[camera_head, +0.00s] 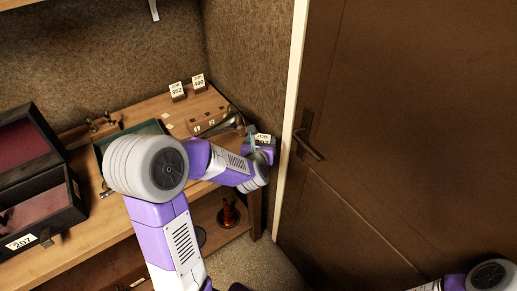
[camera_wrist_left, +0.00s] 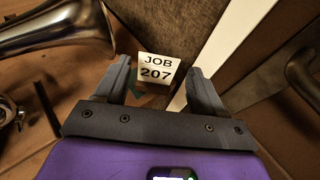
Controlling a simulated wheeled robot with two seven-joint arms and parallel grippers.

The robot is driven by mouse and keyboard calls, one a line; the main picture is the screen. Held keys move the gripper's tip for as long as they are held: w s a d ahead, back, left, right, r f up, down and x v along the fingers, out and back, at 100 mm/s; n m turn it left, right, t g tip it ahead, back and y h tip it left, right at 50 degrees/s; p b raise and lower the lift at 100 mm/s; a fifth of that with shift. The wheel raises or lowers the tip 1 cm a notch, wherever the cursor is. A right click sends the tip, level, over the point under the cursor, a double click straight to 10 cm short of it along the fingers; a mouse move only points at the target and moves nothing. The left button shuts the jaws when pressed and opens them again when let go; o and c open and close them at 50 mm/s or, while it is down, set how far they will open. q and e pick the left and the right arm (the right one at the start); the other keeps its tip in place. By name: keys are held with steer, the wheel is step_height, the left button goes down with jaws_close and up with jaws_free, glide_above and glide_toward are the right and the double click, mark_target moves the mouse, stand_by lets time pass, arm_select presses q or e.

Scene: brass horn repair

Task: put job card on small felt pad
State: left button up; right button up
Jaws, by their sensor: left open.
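The fingers are apart, with visible gaps on both sides of the card. In the head view the card (camera_head: 263,138) shows at the right end of the bench, with my left gripper (camera_head: 258,147) at it. A small dark green patch (camera_wrist_left: 135,92) shows below the card; I cannot tell whether it is the small felt pad. My right gripper is out of view.
A brass horn (camera_wrist_left: 62,32) lies left of the gripper. Cards 352 (camera_head: 177,90) and 498 (camera_head: 198,81) stand at the back of the bench. An open dark case (camera_head: 62,222) tagged 207 is at left. A brown door (camera_head: 400,130) is close on the right.

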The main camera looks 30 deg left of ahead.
arm_select(q)
steer(key=v, duration=0.7)
steer(key=s+d+f+m+g+h, duration=0.25)
steer(key=d+f+m, duration=0.25)
steer(key=f+m, duration=0.55)
steer(key=s+d+f+m+g+h, duration=0.1)
steer(key=d+f+m+g+h, duration=0.4)
steer(key=f+m, duration=0.55)
steer(key=s+d+f+m+g+h, duration=0.1)
steer(key=s+d+f+m+g, duration=0.1)
steer(key=s+d+f+m, duration=0.3)
steer(key=s+d+f+m+g+h, duration=0.1)
steer(key=s+d+f+m+g, duration=0.1)
steer(key=s+d+f+m, duration=0.3)
steer(key=s+f+m, duration=0.3)
steer(key=s+m, duration=0.2)
steer(key=m, duration=0.2)
steer(key=shift+d+f, duration=0.15)
steer(key=shift+f, duration=0.2)
steer(key=shift+w+g, duration=0.1)
steer(key=shift+g, duration=0.15)
